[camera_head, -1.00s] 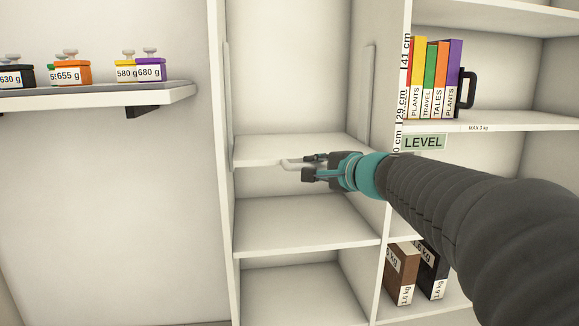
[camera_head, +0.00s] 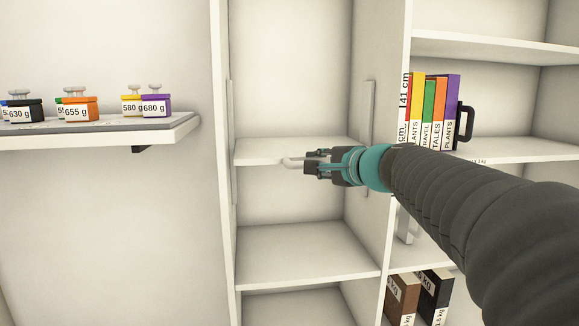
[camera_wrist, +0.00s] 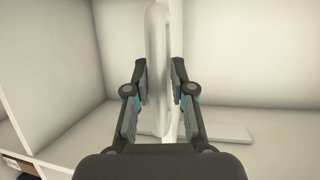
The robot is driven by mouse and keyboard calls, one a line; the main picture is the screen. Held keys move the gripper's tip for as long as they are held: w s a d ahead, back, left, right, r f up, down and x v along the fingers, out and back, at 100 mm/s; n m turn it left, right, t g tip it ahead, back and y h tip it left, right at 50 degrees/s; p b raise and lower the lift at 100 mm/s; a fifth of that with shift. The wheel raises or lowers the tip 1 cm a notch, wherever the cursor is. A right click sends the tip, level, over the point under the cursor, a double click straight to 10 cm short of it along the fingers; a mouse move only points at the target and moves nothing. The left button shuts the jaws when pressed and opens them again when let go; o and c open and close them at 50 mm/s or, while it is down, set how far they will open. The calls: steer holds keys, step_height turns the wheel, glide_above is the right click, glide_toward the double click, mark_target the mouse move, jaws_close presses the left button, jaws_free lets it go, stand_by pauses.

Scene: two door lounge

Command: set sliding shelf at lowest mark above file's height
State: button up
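The white sliding shelf (camera_head: 280,148) spans the middle cabinet bay, with a pale handle (camera_head: 291,162) on its front edge. My gripper (camera_head: 308,165) is at this handle. In the wrist view the handle (camera_wrist: 157,70) stands between both fingers, which are shut on it. A height scale (camera_head: 405,100) runs up the divider to the right; "141 cm" reads near its top, and my arm covers its lower part. Brown (camera_head: 402,297) and black (camera_head: 434,293) upright boxes stand at lower right; I cannot tell whether either is the file.
A fixed shelf (camera_head: 300,250) lies below the sliding one. Colored books (camera_head: 430,110) with a black bookend (camera_head: 464,125) stand on the right shelf. Labelled weights (camera_head: 80,108) sit on a wall shelf (camera_head: 100,138) at left. The bay above the sliding shelf is empty.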

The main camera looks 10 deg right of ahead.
steer(key=shift+o, duration=1)
steer(key=shift+f, duration=0.1)
steer(key=shift+s, duration=0.15)
steer(key=v, duration=1.1)
steer(key=shift+s+d, duration=0.15)
steer(key=shift+s, duration=0.2)
steer(key=s+a+f+n+g+h, duration=0.1)
steer(key=s+a+f+n+g, duration=0.15)
steer(key=s+f, duration=0.35)
steer(key=s+a+f+n+g+h, duration=0.1)
steer(key=s+a+f+n+g, duration=0.2)
steer(key=f, duration=0.5)
steer(key=s+a+f+n+g+h, duration=0.1)
steer(key=s+a+f+n+g, duration=0.1)
steer(key=s+f+n, duration=0.45)
steer(key=s+d+f+n+g+h+p, duration=0.1)
steer(key=s+d+f+n+h, duration=0.1)
steer(key=f, duration=0.5)
steer(key=shift+s+d+f+g+h, duration=0.4)
steer(key=shift+s+h, duration=0.2)
steer(key=shift+s, duration=0.45)
